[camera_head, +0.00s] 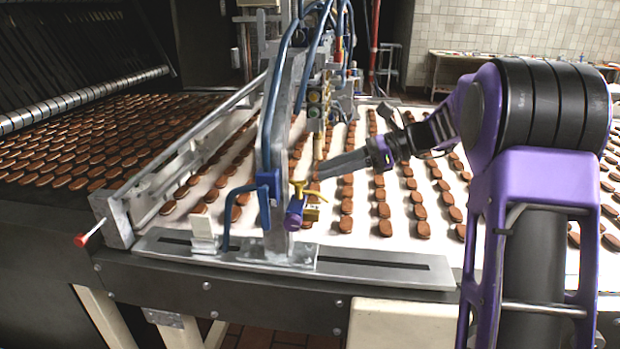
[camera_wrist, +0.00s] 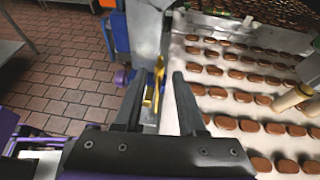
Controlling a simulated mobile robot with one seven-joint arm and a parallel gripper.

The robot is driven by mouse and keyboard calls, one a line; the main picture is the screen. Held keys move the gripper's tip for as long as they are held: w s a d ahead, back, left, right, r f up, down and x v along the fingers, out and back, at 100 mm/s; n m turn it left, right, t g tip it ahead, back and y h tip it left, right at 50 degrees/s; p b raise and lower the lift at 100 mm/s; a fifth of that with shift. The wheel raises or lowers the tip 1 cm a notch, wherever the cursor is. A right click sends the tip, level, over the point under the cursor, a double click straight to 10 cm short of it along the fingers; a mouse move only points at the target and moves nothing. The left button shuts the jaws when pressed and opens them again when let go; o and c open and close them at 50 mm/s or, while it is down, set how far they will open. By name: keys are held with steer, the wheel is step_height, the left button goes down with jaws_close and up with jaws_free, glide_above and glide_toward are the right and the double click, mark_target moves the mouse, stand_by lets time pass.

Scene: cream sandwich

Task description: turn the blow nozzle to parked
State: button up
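A small fitting with a yellow lever (camera_head: 309,191), a brass-coloured body (camera_head: 311,212) and a blue-purple end (camera_head: 295,212) sits on the grey upright post at the belt's near edge. I take it for the blow nozzle; no parked mark is readable. In the wrist view the yellow lever (camera_wrist: 158,72) shows between my fingertips, pointing away from me. My gripper (camera_head: 321,171) is close above and to the right of the fitting. In the wrist view my gripper (camera_wrist: 157,76) has its fingers apart, with nothing clearly held. Contact with the lever cannot be told.
The grey post (camera_head: 277,130) carries blue hoses (camera_head: 268,125). Rows of brown biscuits (camera_head: 383,210) lie on the white belt (camera_head: 365,228). A slotted metal rail (camera_head: 385,268) runs along the front. Tan tubes (camera_wrist: 292,97) stand right of my fingers. Brick floor (camera_wrist: 62,72) is open at left.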

mark_target(311, 191)
steer(key=x, duration=0.5)
jaws_close()
